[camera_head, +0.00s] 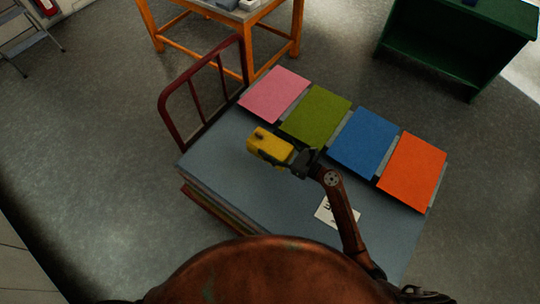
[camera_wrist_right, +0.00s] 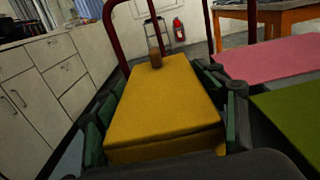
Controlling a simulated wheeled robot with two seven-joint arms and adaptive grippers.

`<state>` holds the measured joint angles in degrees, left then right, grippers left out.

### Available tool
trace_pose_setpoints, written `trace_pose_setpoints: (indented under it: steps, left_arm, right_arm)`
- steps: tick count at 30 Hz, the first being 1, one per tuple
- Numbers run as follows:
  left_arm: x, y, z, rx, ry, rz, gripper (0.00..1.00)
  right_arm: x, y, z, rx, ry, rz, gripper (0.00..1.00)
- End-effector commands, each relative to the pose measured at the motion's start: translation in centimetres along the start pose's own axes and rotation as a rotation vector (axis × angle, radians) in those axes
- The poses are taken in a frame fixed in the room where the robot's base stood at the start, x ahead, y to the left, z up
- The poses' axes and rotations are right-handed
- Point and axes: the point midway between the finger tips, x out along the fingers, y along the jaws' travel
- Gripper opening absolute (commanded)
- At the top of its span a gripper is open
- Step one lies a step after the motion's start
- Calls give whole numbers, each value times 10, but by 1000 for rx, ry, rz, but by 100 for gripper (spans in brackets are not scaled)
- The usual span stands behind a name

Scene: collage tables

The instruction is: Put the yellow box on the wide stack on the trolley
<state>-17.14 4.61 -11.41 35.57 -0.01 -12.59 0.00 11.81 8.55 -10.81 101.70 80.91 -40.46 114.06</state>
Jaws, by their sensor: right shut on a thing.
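The yellow box (camera_head: 268,144) is in my right gripper (camera_head: 292,158), over the left part of the wide grey-blue stack (camera_head: 220,150) on the trolley. I cannot tell whether the box touches the stack. A small brown knob-like thing shows at the box's far end. In the right wrist view the yellow box (camera_wrist_right: 165,105) lies between the dark green-padded fingers of my right gripper (camera_wrist_right: 160,110), which is shut on it. The trolley's dark red handle (camera_head: 165,105) stands at its left end. My left gripper is not in view.
Pink (camera_head: 274,94), green (camera_head: 316,116), blue (camera_head: 365,142) and orange (camera_head: 412,171) sheets lie along the stack's far side. A white printed label (camera_head: 338,213) lies near my right arm. An orange table (camera_head: 168,36) and a green cabinet (camera_head: 450,45) stand behind.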

Motion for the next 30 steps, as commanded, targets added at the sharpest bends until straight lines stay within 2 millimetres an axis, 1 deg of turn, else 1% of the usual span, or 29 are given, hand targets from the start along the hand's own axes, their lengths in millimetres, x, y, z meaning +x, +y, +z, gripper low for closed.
trace_pose_setpoints:
  steps: [1,8,10,12,15,17,21,26,27,30]
  left_arm:
    - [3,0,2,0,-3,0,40]
    - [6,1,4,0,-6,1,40]
    - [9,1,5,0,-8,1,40]
    - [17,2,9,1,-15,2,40]
    - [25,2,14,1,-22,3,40]
    - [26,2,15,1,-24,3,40]
    - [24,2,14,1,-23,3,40]
    - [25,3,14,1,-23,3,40]
    - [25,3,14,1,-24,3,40]
    - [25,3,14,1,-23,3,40]
  right_arm:
    - [0,5,-6,2,-2,0,38]
    - [-2,14,-17,1,-2,1,38]
    - [-3,20,-24,3,-1,1,38]
    - [-3,19,-37,3,-1,0,38]
    - [-3,19,-52,3,0,0,38]
    - [-3,19,-55,2,-1,0,38]
    - [-3,19,-52,0,-2,0,38]
    - [-3,19,-54,1,-2,1,38]
    - [-3,19,-55,1,-1,1,65]
    - [-3,19,-54,1,-1,1,72]
